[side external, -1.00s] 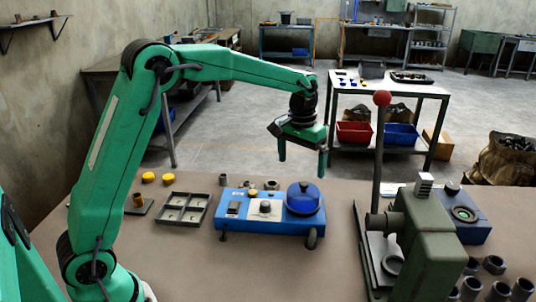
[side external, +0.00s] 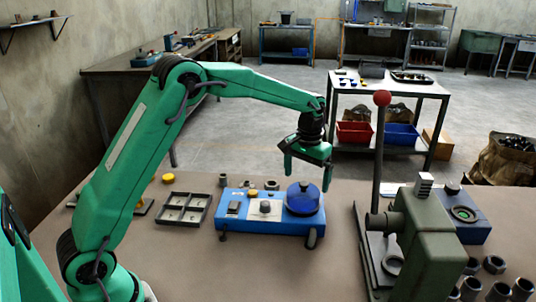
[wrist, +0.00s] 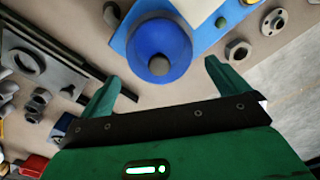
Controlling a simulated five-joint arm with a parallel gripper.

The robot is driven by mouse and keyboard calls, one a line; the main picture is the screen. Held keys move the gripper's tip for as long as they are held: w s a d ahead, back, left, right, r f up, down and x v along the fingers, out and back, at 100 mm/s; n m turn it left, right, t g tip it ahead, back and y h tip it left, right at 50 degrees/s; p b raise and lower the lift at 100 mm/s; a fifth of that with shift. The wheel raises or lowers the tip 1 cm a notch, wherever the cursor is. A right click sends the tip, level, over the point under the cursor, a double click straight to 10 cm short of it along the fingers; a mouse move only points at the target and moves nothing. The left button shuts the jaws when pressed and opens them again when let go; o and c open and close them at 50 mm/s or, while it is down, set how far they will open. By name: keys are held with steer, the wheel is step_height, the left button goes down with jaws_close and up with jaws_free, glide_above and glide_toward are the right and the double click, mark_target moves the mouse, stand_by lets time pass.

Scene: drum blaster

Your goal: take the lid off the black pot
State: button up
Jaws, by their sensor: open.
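I see no pot that is plainly black. A round blue lid (side external: 303,199) with a dark knob (side external: 304,186) sits on the right part of a blue machine (side external: 262,224). In the wrist view the blue lid (wrist: 145,38) and its grey knob (wrist: 159,65) are seen from above. What is under the lid is hidden. My gripper (side external: 307,175) is just above the lid, pointing down, with its fingers apart and empty. In the wrist view the knob shows between the fingertips of my gripper (wrist: 164,73); I cannot tell the exact height gap.
A green lever press (side external: 430,235) with a red-knobbed lever (side external: 382,98) stands close on the right. A grey divided tray (side external: 183,209) lies left of the machine. Several nuts and metal sleeves (side external: 500,291) lie at the right front. Bench space in front of the machine is clear.

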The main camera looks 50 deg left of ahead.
mark_target(305, 181)
steer(key=shift+a+f, duration=0.1)
steer(key=shift+f, duration=2.5)
steer(key=c, duration=0.9)
